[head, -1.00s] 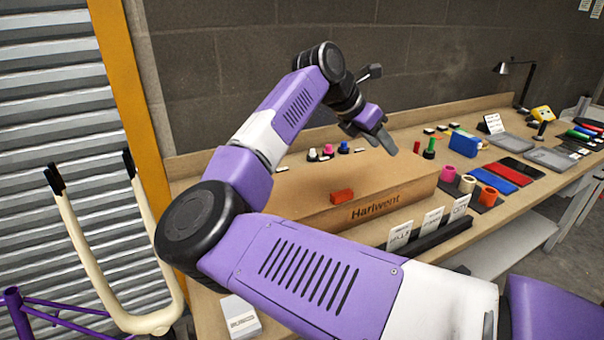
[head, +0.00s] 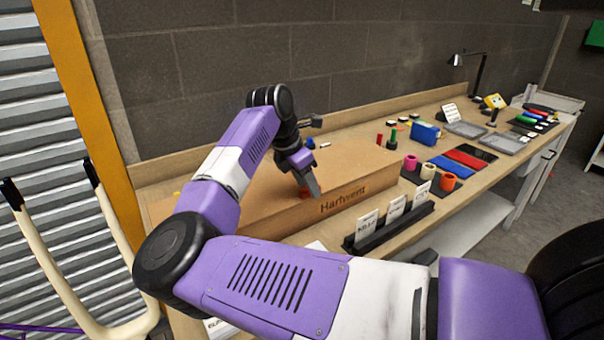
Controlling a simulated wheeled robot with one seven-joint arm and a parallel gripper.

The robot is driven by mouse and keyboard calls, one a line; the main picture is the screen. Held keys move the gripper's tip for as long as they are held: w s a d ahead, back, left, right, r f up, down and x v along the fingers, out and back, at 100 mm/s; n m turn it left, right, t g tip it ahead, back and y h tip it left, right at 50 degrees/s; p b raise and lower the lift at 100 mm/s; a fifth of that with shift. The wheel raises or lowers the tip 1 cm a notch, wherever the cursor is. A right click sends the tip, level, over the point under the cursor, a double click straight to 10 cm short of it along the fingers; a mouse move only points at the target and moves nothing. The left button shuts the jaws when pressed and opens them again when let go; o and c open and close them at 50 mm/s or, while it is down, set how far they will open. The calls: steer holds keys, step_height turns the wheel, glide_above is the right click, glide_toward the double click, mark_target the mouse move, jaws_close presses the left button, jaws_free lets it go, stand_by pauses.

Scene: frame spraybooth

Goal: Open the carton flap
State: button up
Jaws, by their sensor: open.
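The brown carton (head: 265,215) lies long and low on the bench, with dark lettering on its front face. Its top looks flat and closed; my arm hides its left part. My gripper (head: 310,186) is open, pointing down at the carton's top near the front edge. A small red block (head: 304,193) on the carton top is mostly hidden behind the fingers. I cannot tell whether the fingers touch it or the carton.
On the wooden bench (head: 440,203), a black rack of white cards (head: 395,207) stands in front of the carton. Rolls of tape (head: 410,162), a blue box (head: 424,134) and trays (head: 466,130) lie to the right. A pale two-pronged fork (head: 75,262) stands at the left.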

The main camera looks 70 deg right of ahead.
steer(key=shift+s+d+f, duration=0.1)
steer(key=shift+f, duration=0.25)
jaws_close()
steer(key=shift+r, duration=0.15)
steer(key=shift+d+r+p, duration=0.1)
steer(key=shift+r+p, duration=0.55)
steer(key=shift+p, duration=0.15)
steer(key=shift+w+d+r+g+y+p, duration=0.1)
steer(key=shift+w+r+g+y+p, duration=0.2)
steer(key=shift+r+g+y+p, duration=0.15)
